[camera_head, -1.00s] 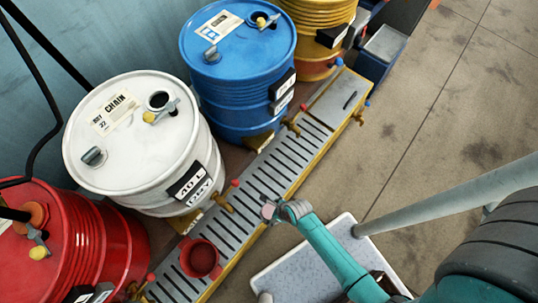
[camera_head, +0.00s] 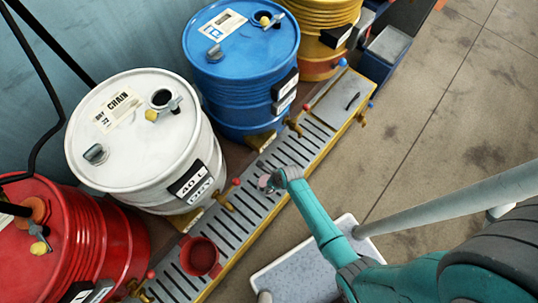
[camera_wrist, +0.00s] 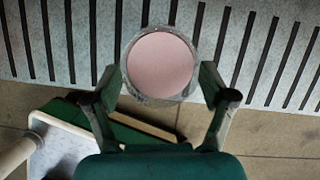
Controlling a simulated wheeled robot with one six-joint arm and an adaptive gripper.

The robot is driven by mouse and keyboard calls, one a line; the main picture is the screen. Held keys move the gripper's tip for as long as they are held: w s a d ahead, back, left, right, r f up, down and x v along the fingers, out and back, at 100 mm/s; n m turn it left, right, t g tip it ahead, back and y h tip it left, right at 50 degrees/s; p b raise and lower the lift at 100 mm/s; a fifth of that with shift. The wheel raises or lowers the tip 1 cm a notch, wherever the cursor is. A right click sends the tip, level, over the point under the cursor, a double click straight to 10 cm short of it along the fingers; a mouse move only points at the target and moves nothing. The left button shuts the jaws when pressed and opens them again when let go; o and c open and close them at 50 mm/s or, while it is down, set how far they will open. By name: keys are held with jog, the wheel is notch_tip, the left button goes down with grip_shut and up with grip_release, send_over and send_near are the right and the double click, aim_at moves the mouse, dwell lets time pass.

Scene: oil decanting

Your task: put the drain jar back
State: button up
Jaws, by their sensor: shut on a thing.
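The drain jar (camera_wrist: 160,65) shows in the wrist view as a round clear rim with a pale pink inside, seen from above. My gripper (camera_wrist: 161,82) has a finger on each side of it and is shut on it. In the head view my gripper (camera_head: 271,181) is over the slotted drip grate (camera_head: 243,211), in front of the gap between the white and blue drums. The jar (camera_head: 264,181) is small there and partly hidden by my gripper. I cannot tell whether it touches the grate.
A red container (camera_head: 200,257) stands on the grate near the white drum (camera_head: 138,130). A blue drum (camera_head: 241,65), a yellow drum (camera_head: 318,40) and a red drum (camera_head: 75,240) stand behind the grate. Brass taps (camera_head: 224,201) stick out over it.

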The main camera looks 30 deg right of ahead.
jog(key=shift+f, duration=2.05)
jog(key=shift+f, duration=0.1)
jog(key=o, duration=1.7)
jog(key=v, duration=1.2)
